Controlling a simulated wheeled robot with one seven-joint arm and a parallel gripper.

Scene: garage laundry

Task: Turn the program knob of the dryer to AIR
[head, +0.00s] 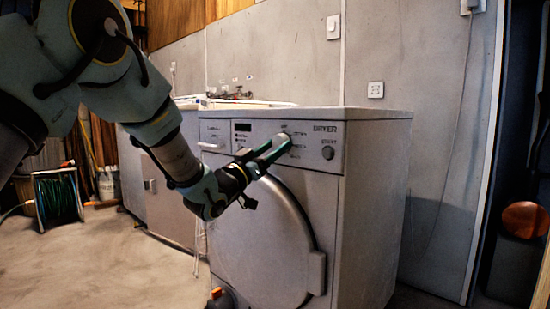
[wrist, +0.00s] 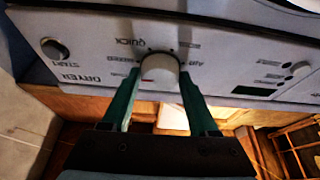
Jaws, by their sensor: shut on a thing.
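The dryer (head: 245,235) stands with its front facing left in the head view. Its control panel carries the program knob (wrist: 160,68), a round pale knob with a small reddish mark low on its face in the wrist view. Printed labels, including QUICK and AIR, ring the knob, upside down in the wrist view. Which label the knob points to I cannot tell. My gripper (wrist: 159,85) reaches the panel with its green fingers on either side of the knob, shut on it. In the head view my gripper (head: 272,152) largely covers the knob.
A START button (head: 328,153) sits on the panel right of the knob in the head view. The round dryer door (head: 255,240) lies just below my gripper. A sink counter is behind left, and a green hose reel (head: 58,200) stands on the open floor at left.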

